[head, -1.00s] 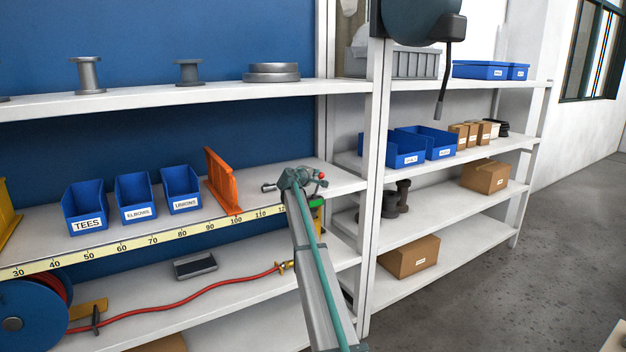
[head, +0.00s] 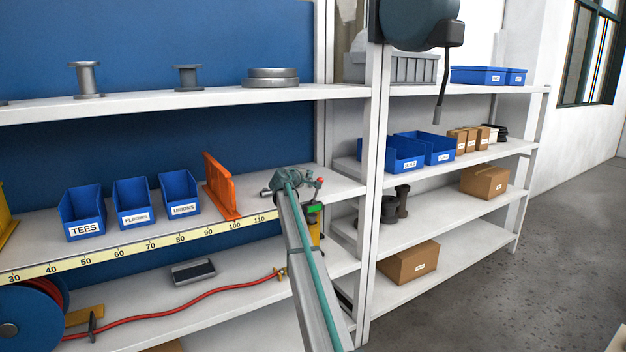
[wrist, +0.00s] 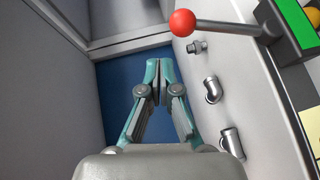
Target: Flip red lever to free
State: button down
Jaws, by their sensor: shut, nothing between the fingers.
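The red lever shows in the wrist view as a red ball knob (wrist: 182,22) on a grey rod. The rod runs right to a pivot beside a green panel (wrist: 296,25) in a dark frame. In the head view the red knob (head: 320,180) is small, beside my arm's end, above the green panel (head: 315,208). My gripper (wrist: 158,68) is shut and empty in the wrist view. Its fingertips appear just below and left of the knob in the picture, with a visible gap.
Metal fittings (wrist: 212,90) lie on the shelf right of my gripper. An orange bracket (head: 221,185) and blue bins (head: 135,202) stand left of my arm. A white upright (head: 374,200) stands close on the right. The upper shelf (head: 200,103) runs above.

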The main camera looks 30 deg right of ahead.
jog(key=s+a+r+b, duration=0.3)
jog(key=s+a+r, duration=0.1)
jog(key=s+a, duration=0.2)
jog(key=shift+a+r, duration=0.35)
jog(key=shift+a, duration=0.55)
